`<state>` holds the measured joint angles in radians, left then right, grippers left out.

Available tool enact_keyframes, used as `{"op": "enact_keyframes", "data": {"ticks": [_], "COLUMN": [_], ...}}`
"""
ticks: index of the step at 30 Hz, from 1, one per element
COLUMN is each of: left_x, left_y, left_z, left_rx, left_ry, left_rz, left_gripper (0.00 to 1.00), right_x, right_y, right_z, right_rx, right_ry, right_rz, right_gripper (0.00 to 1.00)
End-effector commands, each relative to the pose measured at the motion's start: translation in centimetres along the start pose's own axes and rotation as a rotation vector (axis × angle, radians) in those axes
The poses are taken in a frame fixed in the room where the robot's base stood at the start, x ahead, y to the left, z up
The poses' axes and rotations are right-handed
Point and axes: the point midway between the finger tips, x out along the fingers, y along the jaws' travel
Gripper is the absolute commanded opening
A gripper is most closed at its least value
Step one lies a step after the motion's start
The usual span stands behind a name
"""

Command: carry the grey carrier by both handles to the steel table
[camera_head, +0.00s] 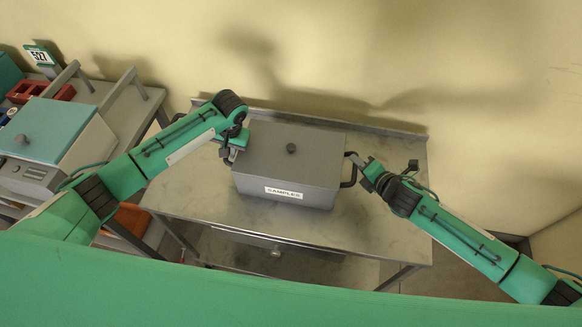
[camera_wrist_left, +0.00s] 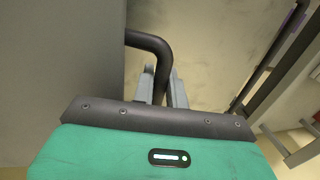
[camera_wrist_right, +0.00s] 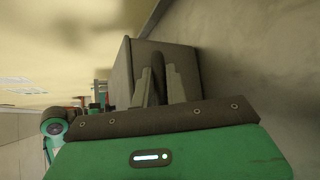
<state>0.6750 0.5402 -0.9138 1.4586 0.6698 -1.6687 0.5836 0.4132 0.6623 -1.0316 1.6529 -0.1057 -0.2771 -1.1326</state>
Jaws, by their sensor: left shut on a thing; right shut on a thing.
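The grey carrier (camera_head: 315,165), with a lid knob and a "SAMPLES" label, is over the steel table (camera_head: 200,195) in the head view. I cannot tell whether its base touches the top. My left gripper (camera_head: 228,152) is at its left side, and the left wrist view shows the fingers (camera_wrist_left: 163,88) shut on a dark bent handle (camera_wrist_left: 150,42). My right gripper (camera_head: 360,165) is at its right side, shut on the right handle (camera_head: 349,172). The right wrist view shows these fingers (camera_wrist_right: 160,85) around that handle beside the carrier wall (camera_wrist_right: 180,58).
A bench at the left holds a teal-lidded box (camera_head: 55,132), a red rack (camera_head: 28,90) and a sign reading 527 (camera_head: 40,56). An orange bin (camera_head: 132,218) is below. The wall stands behind the table's raised back edge. The tabletop is bare in front of and beside the carrier.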

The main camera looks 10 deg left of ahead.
Motion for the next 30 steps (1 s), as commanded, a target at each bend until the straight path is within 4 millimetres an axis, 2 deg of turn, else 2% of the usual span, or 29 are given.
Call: {"op": "enact_keyframes", "data": {"ticks": [11,24,30], "left_x": [-1.3,-4.7,-5.1], "left_y": [-0.2,-0.9,-1.0], "left_z": [-0.1,-0.1,-0.1], "left_rx": [0.000,-0.001,-0.001], "left_ry": [0.002,0.002,0.002], "left_rz": [0.001,0.000,0.000], "left_gripper": [0.00,0.00,0.00], "right_x": [-0.5,-1.8,-2.0], "right_y": [1.1,3.9,4.3], "right_z": [0.5,1.9,2.0], "right_rx": [0.000,0.000,0.000], "right_ry": [-0.001,0.000,0.000], "right_rz": [0.001,0.001,0.001], "right_gripper": [0.00,0.00,0.00]}}
